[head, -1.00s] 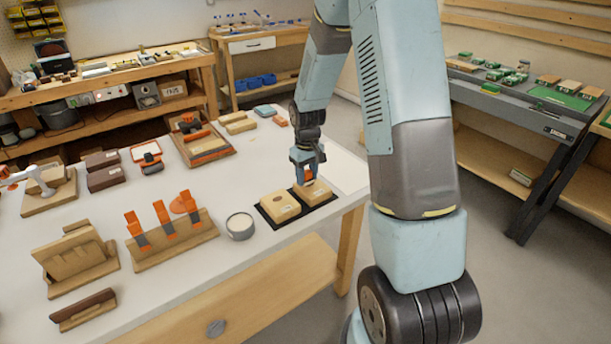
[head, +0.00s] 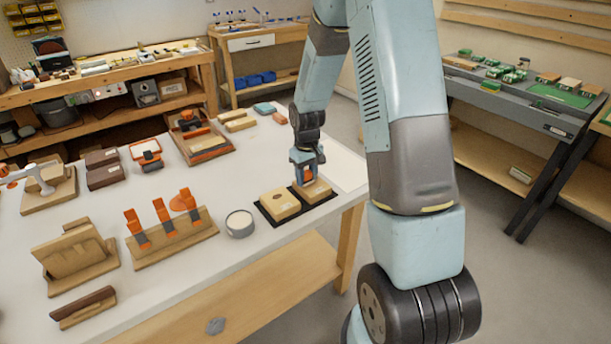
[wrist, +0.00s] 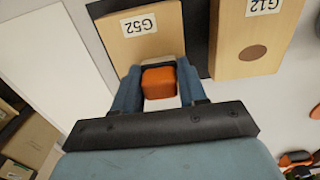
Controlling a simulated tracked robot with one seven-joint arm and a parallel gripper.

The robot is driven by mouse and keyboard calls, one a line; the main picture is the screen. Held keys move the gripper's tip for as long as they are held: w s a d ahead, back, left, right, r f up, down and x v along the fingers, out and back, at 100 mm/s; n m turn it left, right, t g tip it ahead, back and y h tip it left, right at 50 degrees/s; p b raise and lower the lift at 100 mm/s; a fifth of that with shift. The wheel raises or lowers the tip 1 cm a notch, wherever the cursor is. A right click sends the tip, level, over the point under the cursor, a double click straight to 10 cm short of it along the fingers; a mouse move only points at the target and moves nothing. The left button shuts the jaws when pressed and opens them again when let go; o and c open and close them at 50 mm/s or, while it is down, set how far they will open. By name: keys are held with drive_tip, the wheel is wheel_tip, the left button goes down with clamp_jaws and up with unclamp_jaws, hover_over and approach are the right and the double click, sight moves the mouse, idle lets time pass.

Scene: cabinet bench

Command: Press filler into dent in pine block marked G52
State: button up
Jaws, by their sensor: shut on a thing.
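The pine block marked G52 (wrist: 170,38) lies under my gripper in the wrist view; its label faces the camera. In the head view the same block (head: 318,191) sits on the right half of a dark mat (head: 292,208). My gripper (wrist: 158,82) is shut on an orange-handled tool (wrist: 159,82) and holds it over the G52 block's near part. The tool's tip and the dent are hidden, so I cannot tell whether the tip touches the wood. The block marked G12 (wrist: 253,40) sits beside it, with a brown round spot on its top.
A round tin with pale contents (head: 240,224) stands left of the mat. A wooden rack (head: 172,237) holds several orange-handled tools. Bare white bench lies behind the mat.

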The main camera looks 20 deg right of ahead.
drive_tip(key=shift+w+d, duration=0.2)
drive_tip(key=shift+d, duration=0.35)
drive_tip(key=shift+w+d, duration=0.2)
drive_tip(key=shift+d, duration=0.35)
drive_tip(key=shift+a, duration=0.15)
drive_tip(key=shift+s+a, duration=0.2)
drive_tip(key=shift+a, duration=0.3)
drive_tip(key=shift+s+a, duration=0.2)
drive_tip(key=shift+a, duration=0.3)
drive_tip(key=shift+d, duration=0.15)
drive_tip(key=shift+w+d, duration=0.2)
drive_tip(key=shift+d, duration=0.35)
drive_tip(key=shift+w+d, duration=0.15)
drive_tip(key=shift+d, duration=0.35)
drive_tip(key=shift+a, duration=0.15)
drive_tip(key=shift+s+a, duration=0.2)
drive_tip(key=shift+a, duration=0.35)
drive_tip(key=shift+s+a, duration=0.15)
drive_tip(key=shift+a, duration=0.35)
